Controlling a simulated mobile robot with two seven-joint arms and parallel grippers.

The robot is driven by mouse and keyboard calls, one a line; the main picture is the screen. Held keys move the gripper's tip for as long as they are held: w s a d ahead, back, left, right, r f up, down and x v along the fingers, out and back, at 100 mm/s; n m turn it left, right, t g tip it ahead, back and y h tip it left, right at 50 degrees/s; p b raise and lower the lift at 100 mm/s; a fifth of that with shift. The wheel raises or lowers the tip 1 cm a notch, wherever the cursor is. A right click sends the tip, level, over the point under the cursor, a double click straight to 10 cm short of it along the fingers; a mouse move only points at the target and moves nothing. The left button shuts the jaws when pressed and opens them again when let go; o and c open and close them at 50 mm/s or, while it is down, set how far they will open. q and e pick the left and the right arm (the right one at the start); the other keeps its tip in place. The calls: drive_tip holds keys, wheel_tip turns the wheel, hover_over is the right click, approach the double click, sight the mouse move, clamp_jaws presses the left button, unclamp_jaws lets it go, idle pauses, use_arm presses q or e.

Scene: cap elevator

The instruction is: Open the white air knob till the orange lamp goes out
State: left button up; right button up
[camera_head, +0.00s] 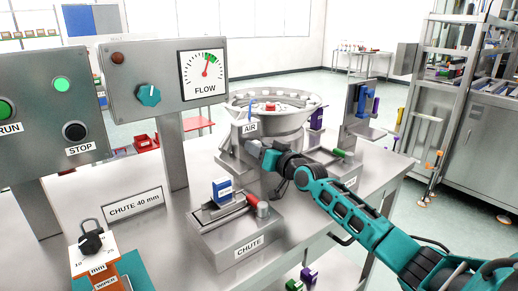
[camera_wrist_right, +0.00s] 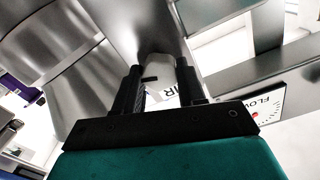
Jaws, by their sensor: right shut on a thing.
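My right gripper (camera_head: 258,149) reaches in from the right to the base of the bowl feeder, below the AIR label (camera_head: 250,128). In the right wrist view, its two black fingers (camera_wrist_right: 163,85) are closed on both sides of the pale white air knob (camera_wrist_right: 159,70), which carries a dark mark. The gripper hides the knob in the head view. The lamp (camera_head: 118,58) on the grey panel looks dark brown and unlit. The FLOW gauge (camera_head: 203,75) needle points up, at the green band. My left gripper is not in view.
The bowl feeder (camera_head: 290,122) stands just behind my right gripper. The CHUTE block (camera_head: 235,232) with a blue box (camera_head: 222,190) lies in front. A teal knob (camera_head: 149,95) sits on the panel. RUN and STOP (camera_head: 75,131) buttons are at left.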

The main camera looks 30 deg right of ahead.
drive_tip(key=o, duration=1.1)
drive_tip(key=shift+c, duration=0.2)
drive_tip(key=s+d+p, duration=0.1)
drive_tip(key=s, duration=1.2)
